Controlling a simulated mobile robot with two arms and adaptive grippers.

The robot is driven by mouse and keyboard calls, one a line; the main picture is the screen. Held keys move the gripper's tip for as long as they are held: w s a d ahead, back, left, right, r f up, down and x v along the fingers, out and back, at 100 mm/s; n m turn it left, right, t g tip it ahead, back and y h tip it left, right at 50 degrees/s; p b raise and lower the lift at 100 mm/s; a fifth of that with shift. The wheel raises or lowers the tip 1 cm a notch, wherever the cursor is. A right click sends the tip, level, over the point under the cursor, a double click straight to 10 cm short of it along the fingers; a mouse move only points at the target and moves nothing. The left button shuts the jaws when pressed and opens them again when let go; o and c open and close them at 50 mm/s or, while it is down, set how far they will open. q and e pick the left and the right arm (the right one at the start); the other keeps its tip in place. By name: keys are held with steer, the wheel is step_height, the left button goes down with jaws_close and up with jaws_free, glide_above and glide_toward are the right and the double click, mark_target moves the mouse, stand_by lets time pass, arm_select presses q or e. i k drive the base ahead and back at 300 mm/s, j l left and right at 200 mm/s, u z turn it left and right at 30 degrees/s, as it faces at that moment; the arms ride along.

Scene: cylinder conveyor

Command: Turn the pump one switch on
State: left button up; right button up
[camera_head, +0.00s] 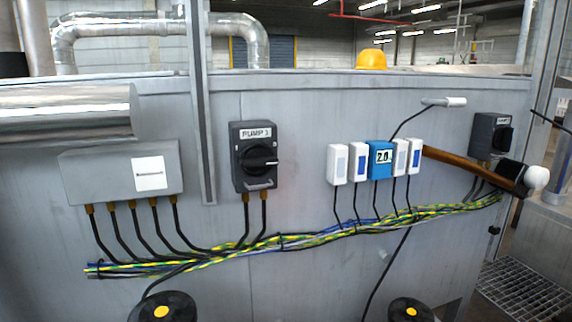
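Nothing covers the switch. Neither of my grippers shows in this view.
A similar dark switch box (486,133) is at the far right, its label too small to read. A brown rod (470,167) with a black and white end crosses below it. White and blue modules (380,160), a grey junction box (85,172) and bundled cables (330,232) line the panel.

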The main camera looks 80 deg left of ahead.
mark_target(256, 158)
steer(key=u, duration=2.8)
